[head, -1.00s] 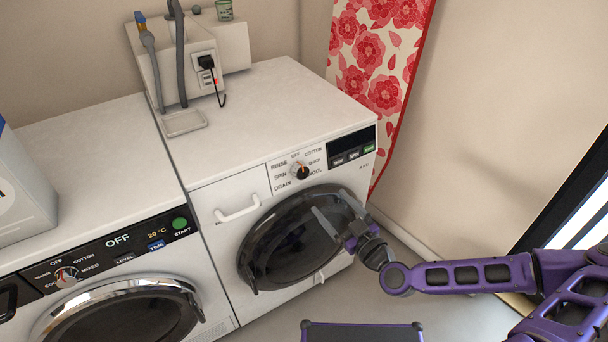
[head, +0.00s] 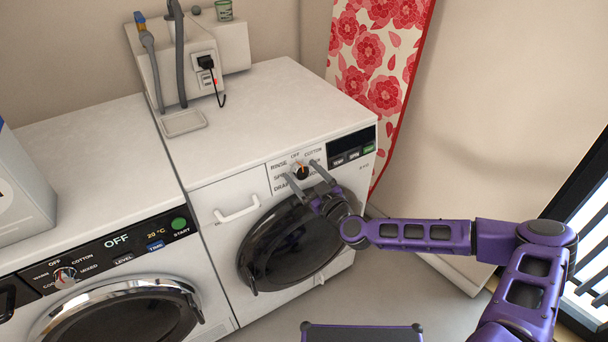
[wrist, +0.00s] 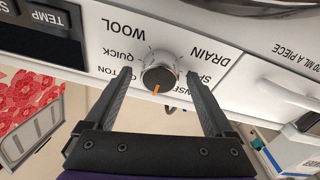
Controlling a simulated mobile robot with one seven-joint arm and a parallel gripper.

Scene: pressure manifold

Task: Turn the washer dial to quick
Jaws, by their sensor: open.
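The right-hand washer (head: 225,185) has a white panel with a round dark dial (wrist: 158,72) with an orange pointer mark. The dial also shows in the head view (head: 300,173), between my fingertips. In the wrist view, which is upside down, the pointer faces down, between the partly covered COTTON and RINSE labels. The QUICK label (wrist: 127,56) is to the dial's upper left there, with WOOL beyond it. My gripper (wrist: 160,76) is open, one finger on each side of the dial. Gaps show between both fingers and the dial. Contact depth cannot be told.
A second washer (head: 100,255) with a black panel and its own dial stands on the left. A floral ironing board (head: 375,75) leans at the wall behind.

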